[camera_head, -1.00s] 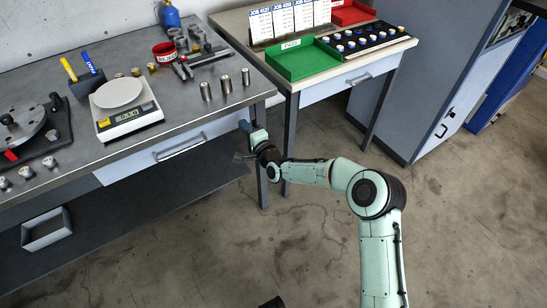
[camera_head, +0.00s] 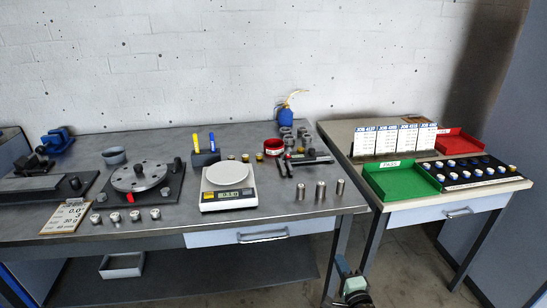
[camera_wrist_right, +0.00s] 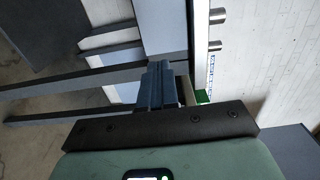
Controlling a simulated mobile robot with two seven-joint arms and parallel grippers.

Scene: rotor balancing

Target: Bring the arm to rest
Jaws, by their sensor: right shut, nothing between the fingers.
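My right gripper (camera_head: 342,268) shows at the bottom of the head view, below and in front of the workbench's right end, clear of the benchtop. In the right wrist view its blue-grey fingers (camera_wrist_right: 160,85) are together with nothing held. Most of my right arm is out of the head view. My left gripper is in neither view.
The workbench (camera_head: 290,212) holds a rotor disc (camera_head: 140,177), a white scale (camera_head: 229,199) and several metal cylinders near its front right edge. A side table (camera_head: 400,206) bears a green tray (camera_head: 402,194) and a red tray (camera_head: 462,148). Bare floor shows between them.

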